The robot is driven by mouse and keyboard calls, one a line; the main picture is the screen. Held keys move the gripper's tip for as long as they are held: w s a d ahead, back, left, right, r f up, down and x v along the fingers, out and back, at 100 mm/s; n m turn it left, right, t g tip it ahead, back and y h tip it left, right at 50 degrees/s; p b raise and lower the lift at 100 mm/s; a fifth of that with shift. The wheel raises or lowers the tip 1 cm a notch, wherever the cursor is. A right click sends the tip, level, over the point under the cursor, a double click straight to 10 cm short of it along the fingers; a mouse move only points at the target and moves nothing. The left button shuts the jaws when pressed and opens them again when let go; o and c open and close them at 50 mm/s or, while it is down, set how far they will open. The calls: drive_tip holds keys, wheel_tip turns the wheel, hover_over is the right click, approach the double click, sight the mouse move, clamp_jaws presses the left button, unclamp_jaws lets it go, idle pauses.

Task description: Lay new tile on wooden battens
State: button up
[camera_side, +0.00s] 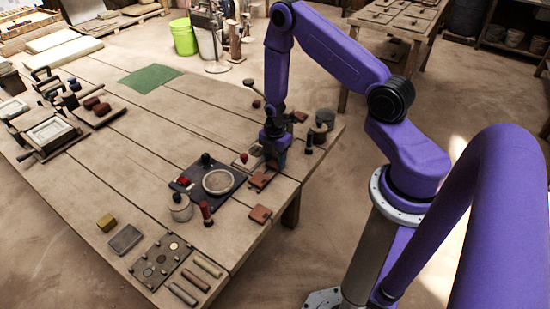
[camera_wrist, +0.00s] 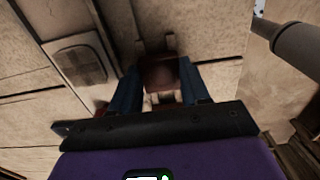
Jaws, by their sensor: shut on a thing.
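My gripper (camera_side: 271,158) points down over the right end of the wooden table. In the wrist view my gripper (camera_wrist: 160,82) has its two blue fingers on either side of a dark red-brown tile (camera_wrist: 160,71), shut on it. The side view shows a reddish tile (camera_side: 262,180) just below the fingers. Pale wooden strips, which look like the battens (camera_wrist: 139,45), show beyond and under the tile. I cannot tell whether the tile touches them. Another red-brown tile (camera_side: 260,214) lies near the table's front right edge.
A dark board with a round pale disc (camera_side: 218,181) lies left of my gripper, with a lidded pot (camera_side: 180,207) and a red-handled tool (camera_side: 206,214) nearby. A grey pot (camera_side: 325,118) stands to the right. The table's middle (camera_side: 140,160) is mostly clear.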

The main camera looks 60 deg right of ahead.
sight(275, 162)
drive_tip(key=shift+f, duration=0.1)
drive_tip(key=o, duration=1.1)
drive_tip(key=shift+o, duration=0.2)
wheel_tip(275, 162, up, 12)
drive_tip(key=s+a+r+m, duration=0.1)
drive_tip(key=s+a+r, duration=0.1)
drive_tip(key=a+r, duration=0.45)
drive_tip(key=s+a+r+m, duration=0.3)
drive_tip(key=s+a+r, duration=0.6)
drive_tip(key=s+a, duration=0.3)
drive_tip(key=s+d+r+m, duration=0.1)
drive_tip(key=s+r, duration=0.2)
drive_tip(key=s, duration=0.7)
drive_tip(key=shift+s+r, duration=0.2)
drive_tip(key=shift+s, duration=0.15)
